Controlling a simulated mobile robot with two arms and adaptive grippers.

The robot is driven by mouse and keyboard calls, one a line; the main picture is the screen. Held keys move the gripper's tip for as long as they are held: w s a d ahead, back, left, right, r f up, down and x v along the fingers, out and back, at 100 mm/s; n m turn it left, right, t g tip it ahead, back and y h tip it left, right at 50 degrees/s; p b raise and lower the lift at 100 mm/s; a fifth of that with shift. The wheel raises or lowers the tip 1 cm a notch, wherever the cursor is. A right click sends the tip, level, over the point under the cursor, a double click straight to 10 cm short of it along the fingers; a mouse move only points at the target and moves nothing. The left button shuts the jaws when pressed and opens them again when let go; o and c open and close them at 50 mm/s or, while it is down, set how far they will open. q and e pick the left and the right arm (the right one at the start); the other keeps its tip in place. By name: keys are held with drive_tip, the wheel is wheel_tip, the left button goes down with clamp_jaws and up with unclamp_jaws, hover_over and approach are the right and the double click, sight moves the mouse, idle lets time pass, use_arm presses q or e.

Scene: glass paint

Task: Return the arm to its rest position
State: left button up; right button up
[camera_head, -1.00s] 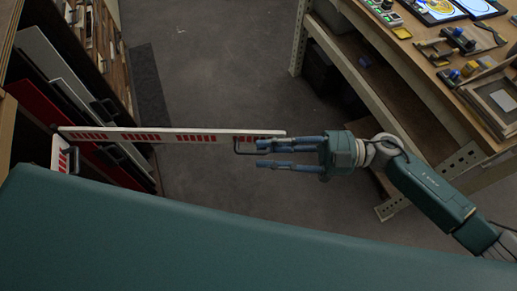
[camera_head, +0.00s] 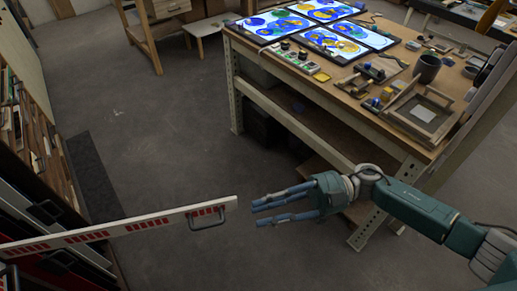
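My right gripper (camera_head: 254,212) is in the lower middle of the head view, at the end of my green arm coming in from the right. Its blue fingers are spread apart with nothing between them. They point left toward a white panel with red slots (camera_head: 110,229), which looks like the side of a pulled-out drawer or rack. A dark handle (camera_head: 207,219) is on the panel's near right end. A small gap shows between the fingertips and the panel's end. My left gripper is not in view.
A wooden workbench (camera_head: 300,122) stands on the right with lit stained-glass panels (camera_head: 332,44), a dark mug (camera_head: 427,69) and a wooden frame (camera_head: 424,113) on top. A rack of dark panels (camera_head: 45,212) lines the left. Grey floor (camera_head: 165,130) lies open between them.

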drive_tip(key=shift+w, duration=0.1)
drive_tip(key=w+d+f+m+t+h, duration=0.1)
drive_tip(key=w+d+f+m+t, duration=0.1)
drive_tip(key=w+f+m+t, duration=0.85)
drive_tip(key=w+d+f+m+t+h, duration=0.1)
drive_tip(key=d+f+m+t+h, duration=0.3)
drive_tip(key=f, duration=0.6)
drive_tip(key=w+d+f+m+t+h, duration=0.1)
drive_tip(key=w+d+f+h, duration=0.1)
drive_tip(key=d+f+h, duration=0.6)
drive_tip(key=s+d+f+m+g+h, duration=0.1)
drive_tip(key=s+d+f+m+g, duration=0.1)
drive_tip(key=s+f, duration=0.7)
drive_tip(key=s+d+f+m+g+h, duration=0.1)
drive_tip(key=s+d+f+g+h, duration=0.15)
drive_tip(key=s+f, duration=0.6)
drive_tip(key=s+f+m+g, duration=0.1)
drive_tip(key=s+f+g, duration=0.2)
drive_tip(key=s, duration=1)
drive_tip(key=s+f+g+h, duration=0.1)
drive_tip(key=s+f+g, duration=0.2)
drive_tip(key=s+f, duration=0.5)
drive_tip(key=s, duration=0.6)
drive_tip(key=shift+s+d+f+m+g, duration=0.15)
drive_tip(key=shift+f+m+g, duration=0.15)
drive_tip(key=shift+f+m, duration=0.05)
